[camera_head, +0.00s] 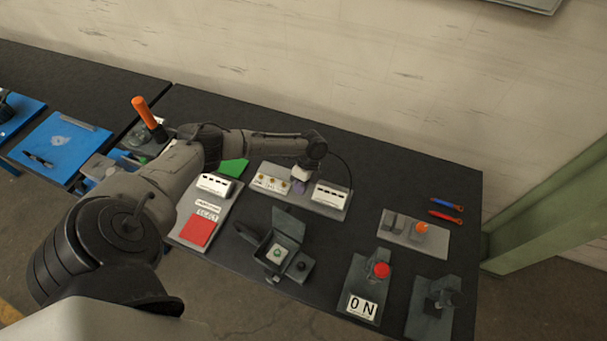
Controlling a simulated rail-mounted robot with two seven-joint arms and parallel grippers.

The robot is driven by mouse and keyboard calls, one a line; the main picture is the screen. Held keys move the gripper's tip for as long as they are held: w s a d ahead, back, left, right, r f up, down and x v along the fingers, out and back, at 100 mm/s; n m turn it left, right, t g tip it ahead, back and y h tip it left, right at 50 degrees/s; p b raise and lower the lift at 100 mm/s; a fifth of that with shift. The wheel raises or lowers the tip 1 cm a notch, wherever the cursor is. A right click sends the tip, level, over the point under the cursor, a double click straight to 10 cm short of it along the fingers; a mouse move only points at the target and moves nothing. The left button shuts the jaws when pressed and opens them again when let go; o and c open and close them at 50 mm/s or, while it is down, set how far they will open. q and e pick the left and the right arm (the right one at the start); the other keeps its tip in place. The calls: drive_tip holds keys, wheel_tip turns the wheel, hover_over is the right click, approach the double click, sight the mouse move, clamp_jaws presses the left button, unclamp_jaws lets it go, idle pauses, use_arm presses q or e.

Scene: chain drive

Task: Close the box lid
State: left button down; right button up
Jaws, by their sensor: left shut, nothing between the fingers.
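A small dark grey box (275,262) sits on the black table in the middle of the view. Its lid (288,224) stands raised at the back side, so the box is open. A small light piece with a green spot (276,252) shows inside it. My left arm reaches in from the left, and my left gripper (299,186) is shut and empty. In the picture it is above the box, over a plate with white blocks, and apart from the lid. The fingertips are small and partly hard to make out. My right gripper is not in view.
Right of the box stand a red button with an ON sign (361,306) and a dark fixture (435,298). Behind are a plate with an orange knob (421,227) and two pens (445,216). A red square (198,231) lies left.

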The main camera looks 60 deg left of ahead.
sight(291, 221)
use_arm(q)
drive_tip(key=s+p, duration=0.1)
drive_tip(key=s+d+p, duration=0.1)
drive_tip(key=s+d+f+p, duration=0.1)
drive_tip(key=s, duration=0.1)
drive_tip(key=shift+s+d, duration=0.1)
idle(0.4)
